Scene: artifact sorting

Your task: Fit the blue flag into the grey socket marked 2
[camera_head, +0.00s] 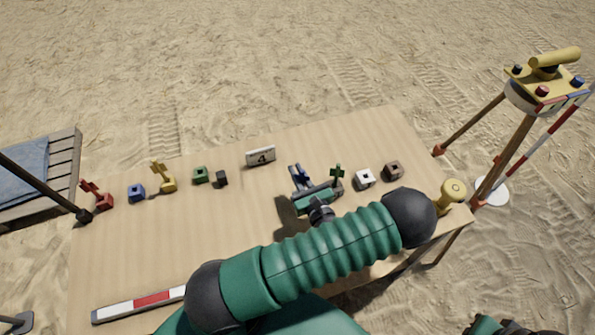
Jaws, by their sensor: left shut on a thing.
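My left gripper (318,191) is over the right half of the table, shut on the blue flag (301,176), which shows at the left side of its jaws. A small green flag (338,171) shows just right of the jaws. Whether the blue flag's foot touches anything is hidden by my gripper. No socket with a readable 2 shows. A small dark grey block (222,178) stands left of my gripper, beside a green socket block (201,175). My right gripper is out of view.
A red-white bar (150,300) lies front left.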

